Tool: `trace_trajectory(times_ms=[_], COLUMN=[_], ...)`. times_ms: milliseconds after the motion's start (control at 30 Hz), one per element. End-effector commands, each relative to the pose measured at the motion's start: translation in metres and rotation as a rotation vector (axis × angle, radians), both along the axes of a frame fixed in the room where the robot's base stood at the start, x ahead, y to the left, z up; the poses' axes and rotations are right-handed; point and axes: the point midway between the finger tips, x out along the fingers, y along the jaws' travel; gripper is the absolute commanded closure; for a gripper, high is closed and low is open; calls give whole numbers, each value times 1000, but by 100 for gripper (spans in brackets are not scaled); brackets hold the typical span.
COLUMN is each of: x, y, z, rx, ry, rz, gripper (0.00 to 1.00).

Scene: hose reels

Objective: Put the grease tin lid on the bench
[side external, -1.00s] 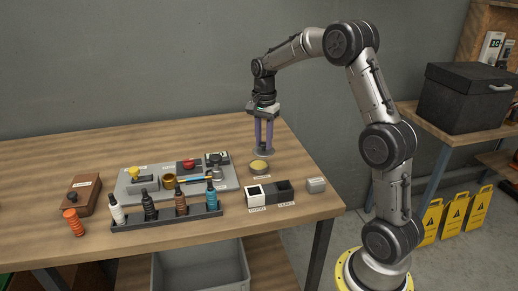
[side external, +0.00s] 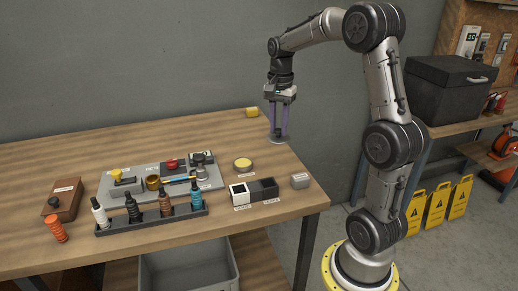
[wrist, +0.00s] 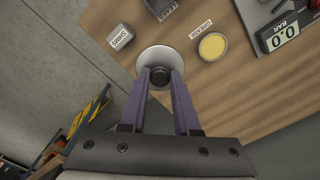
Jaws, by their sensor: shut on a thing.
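My gripper (side external: 278,135) has its two purple fingers shut on the knob of the grey, round grease tin lid (side external: 278,141). In the wrist view the lid (wrist: 149,56) lies beyond the fingertips (wrist: 160,78), with its dark knob between them. It appears level, over the right edge region of the wooden bench (side external: 120,145). I cannot tell whether it touches the bench top. The open grease tin (side external: 243,165), with yellow grease inside, stands apart to the lower left of the lid. It shows beside its GREASE label in the wrist view (wrist: 212,46).
A black-and-white divided box (side external: 254,190) and a small grey block (side external: 299,181) stand near the bench's front right. A bottle rack (side external: 152,220) and a grey tray of parts (side external: 130,190) are left. A yellow item (side external: 252,112) lies at the back.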

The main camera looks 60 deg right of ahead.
Motion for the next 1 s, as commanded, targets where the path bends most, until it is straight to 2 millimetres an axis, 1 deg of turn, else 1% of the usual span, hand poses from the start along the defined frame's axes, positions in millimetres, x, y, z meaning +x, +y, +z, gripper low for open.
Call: trace_trajectory(times_ms=[33, 167, 433, 600, 733, 1000], x=[4, 24, 70, 90, 101, 110], y=[-7, -22, -57, -71, -80, -86], z=[-4, -16, -41, -71, -86, -100], rx=[1, 2, 1, 2, 1, 0], ry=[1, 2, 2, 3, 1, 1], rz=[0, 2, 1, 1, 1, 1], gripper=[100, 100, 100, 100, 100, 100])
